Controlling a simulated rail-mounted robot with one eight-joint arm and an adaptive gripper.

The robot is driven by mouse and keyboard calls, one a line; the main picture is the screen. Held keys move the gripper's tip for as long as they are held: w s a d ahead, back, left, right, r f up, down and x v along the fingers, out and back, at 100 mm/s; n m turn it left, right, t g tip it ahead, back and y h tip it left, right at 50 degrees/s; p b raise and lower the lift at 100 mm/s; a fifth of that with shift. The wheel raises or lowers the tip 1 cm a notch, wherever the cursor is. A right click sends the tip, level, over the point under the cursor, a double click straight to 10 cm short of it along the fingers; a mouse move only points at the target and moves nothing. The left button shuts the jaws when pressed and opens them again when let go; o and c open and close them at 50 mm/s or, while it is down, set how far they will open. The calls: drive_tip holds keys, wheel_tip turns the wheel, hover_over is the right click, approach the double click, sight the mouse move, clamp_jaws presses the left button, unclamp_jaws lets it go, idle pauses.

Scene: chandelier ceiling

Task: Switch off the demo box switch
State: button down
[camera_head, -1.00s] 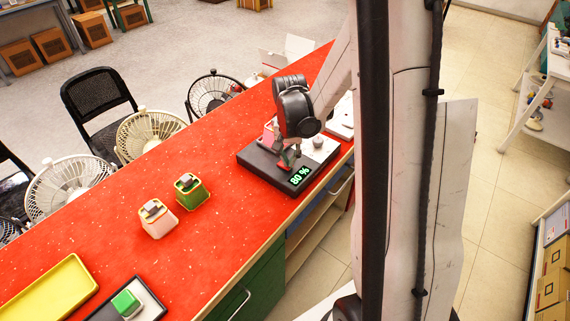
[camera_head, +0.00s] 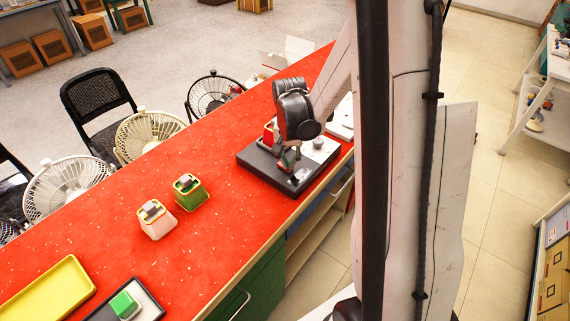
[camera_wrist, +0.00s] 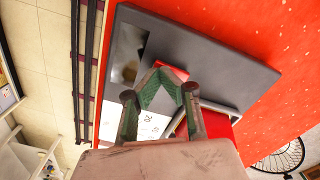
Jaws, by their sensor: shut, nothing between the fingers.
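The demo box (camera_head: 265,164) is a dark grey flat unit on the red counter. A small red part (camera_wrist: 174,72), seemingly the switch, shows right at my fingertips in the wrist view. My gripper (camera_wrist: 160,72) is shut and empty, its green fingers meeting over the box beside this red part. I cannot tell if they touch it. In the head view my gripper (camera_head: 288,160) is low over the box, and the wrist partly hides the box top.
A white dial face (camera_wrist: 150,124) and a red block (camera_wrist: 217,122) sit on the box near my fingers. A pink box (camera_head: 157,221) and a green box (camera_head: 190,194) stand to the left. A yellow tray (camera_head: 48,292) lies farther left. The counter between is clear.

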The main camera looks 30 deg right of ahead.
drive_tip(key=shift+r+p, duration=1.8)
drive_tip(key=shift+r, duration=1.65)
drive_tip(key=shift+a+r, duration=0.2)
drive_tip(key=shift+r, duration=0.1)
drive_tip(key=s+a+r+n+t+b, duration=0.3)
drive_tip(key=s+a+r+n+t, duration=0.4)
drive_tip(key=s+a+r, duration=0.7)
drive_tip(key=shift+s+a+n, duration=0.4)
drive_tip(key=shift+s+n, duration=0.1)
drive_tip(key=shift+s, duration=0.5)
drive_tip(key=shift+b, duration=0.3)
